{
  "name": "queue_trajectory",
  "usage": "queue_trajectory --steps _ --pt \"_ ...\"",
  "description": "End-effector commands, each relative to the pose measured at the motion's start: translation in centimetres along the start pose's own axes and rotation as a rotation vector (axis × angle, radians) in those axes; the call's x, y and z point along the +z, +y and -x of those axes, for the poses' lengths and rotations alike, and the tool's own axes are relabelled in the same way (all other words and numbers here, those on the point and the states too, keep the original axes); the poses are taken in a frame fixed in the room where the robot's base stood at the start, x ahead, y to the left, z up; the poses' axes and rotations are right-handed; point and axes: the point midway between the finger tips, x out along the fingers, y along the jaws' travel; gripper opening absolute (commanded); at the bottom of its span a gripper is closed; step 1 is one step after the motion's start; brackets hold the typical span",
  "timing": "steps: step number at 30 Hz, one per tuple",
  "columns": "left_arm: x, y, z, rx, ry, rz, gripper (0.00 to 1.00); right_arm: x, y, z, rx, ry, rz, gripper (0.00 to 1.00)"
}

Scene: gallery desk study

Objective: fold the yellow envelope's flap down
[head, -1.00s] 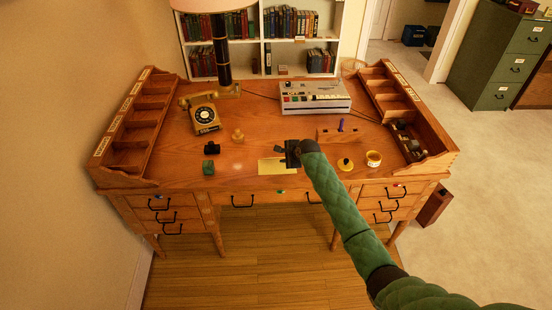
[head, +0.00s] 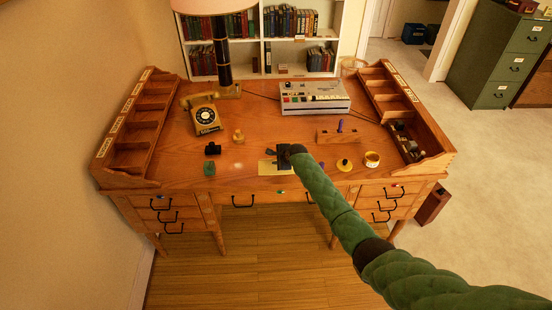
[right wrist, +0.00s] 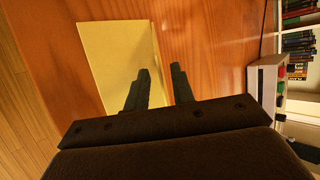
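The yellow envelope (head: 268,171) lies on the desk near its front edge, left of the middle of the head view. In the right wrist view it is a pale yellow sheet (right wrist: 112,55) with a narrow strip along its right side; I cannot tell how far the flap stands up. My right gripper (head: 273,153) is over the envelope's far edge in the head view and hides part of it. In the right wrist view its two dark fingers (right wrist: 158,80) are apart with nothing between them. One finger overlaps the envelope's edge; contact is unclear. My left gripper is not in view.
A green cube (head: 209,168), a black object (head: 212,149) and a rotary telephone (head: 206,116) stand left of the envelope. A yellow knobbed object (head: 344,164) and a round tin (head: 372,159) are on the right. A wooden pen stand (head: 338,136) and a grey machine (head: 315,97) are behind.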

Motion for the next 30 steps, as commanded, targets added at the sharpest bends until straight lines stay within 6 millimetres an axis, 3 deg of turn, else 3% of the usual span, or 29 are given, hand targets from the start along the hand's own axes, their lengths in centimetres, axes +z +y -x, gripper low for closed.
queue_trajectory --steps 8,12,20,28,30 --pt "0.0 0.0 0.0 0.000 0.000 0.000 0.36 0.0 0.0 -0.1 0.000 0.000 0.000 0.25" --pt "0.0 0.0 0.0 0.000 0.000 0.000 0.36 0.0 0.0 -0.1 0.000 0.000 0.000 0.00" --pt "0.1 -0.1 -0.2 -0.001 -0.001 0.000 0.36 0.0 0.3 -0.2 -0.012 -0.001 0.006 0.00" --pt "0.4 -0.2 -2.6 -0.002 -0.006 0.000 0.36 -0.1 1.9 -0.7 -0.175 -0.004 0.070 0.00" --pt "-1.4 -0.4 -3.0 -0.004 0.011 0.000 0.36 -0.1 2.1 -0.7 -0.223 -0.004 0.090 0.00"
